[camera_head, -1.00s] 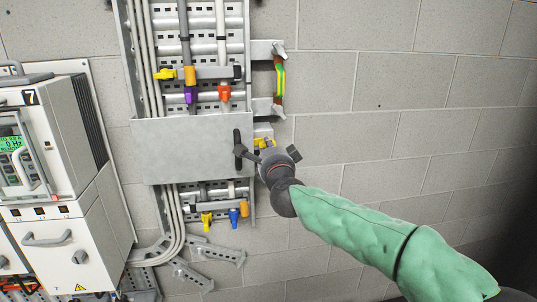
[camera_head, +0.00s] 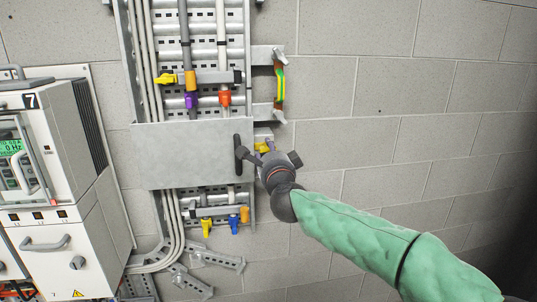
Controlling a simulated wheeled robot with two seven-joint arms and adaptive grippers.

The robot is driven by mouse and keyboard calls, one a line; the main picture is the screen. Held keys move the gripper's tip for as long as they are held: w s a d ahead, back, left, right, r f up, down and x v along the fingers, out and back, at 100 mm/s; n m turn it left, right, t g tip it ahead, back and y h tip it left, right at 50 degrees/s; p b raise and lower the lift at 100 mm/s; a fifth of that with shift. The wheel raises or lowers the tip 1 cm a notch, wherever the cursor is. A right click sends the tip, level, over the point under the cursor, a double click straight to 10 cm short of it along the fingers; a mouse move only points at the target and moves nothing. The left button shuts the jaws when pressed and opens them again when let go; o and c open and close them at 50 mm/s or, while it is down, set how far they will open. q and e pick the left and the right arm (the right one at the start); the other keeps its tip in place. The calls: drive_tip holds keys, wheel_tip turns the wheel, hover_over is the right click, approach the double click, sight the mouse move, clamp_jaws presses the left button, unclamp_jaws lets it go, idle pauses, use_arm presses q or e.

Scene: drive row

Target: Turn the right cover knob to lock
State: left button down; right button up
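The cover is a flat grey metal plate (camera_head: 185,155) across the cable tray on the wall. A dark elongated knob (camera_head: 238,154) stands upright near its right edge. My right gripper (camera_head: 256,158) is at the knob's right side, its dark fingers reaching toward it. One finger looks close to or touching the knob; I cannot tell which. The other finger points up and right, so the fingers look spread. My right arm in its green sleeve comes in from the lower right. My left gripper is not in view.
A white drive cabinet (camera_head: 50,150) marked 7 stands at the left. Cables with coloured clamps run up the tray (camera_head: 220,40) above and below the cover. A yellow-green strap (camera_head: 280,82) hangs at the tray's right. The block wall (camera_head: 400,110) on the right is bare.

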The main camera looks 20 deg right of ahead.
drive_tip(key=v, duration=1.2)
idle(0.4)
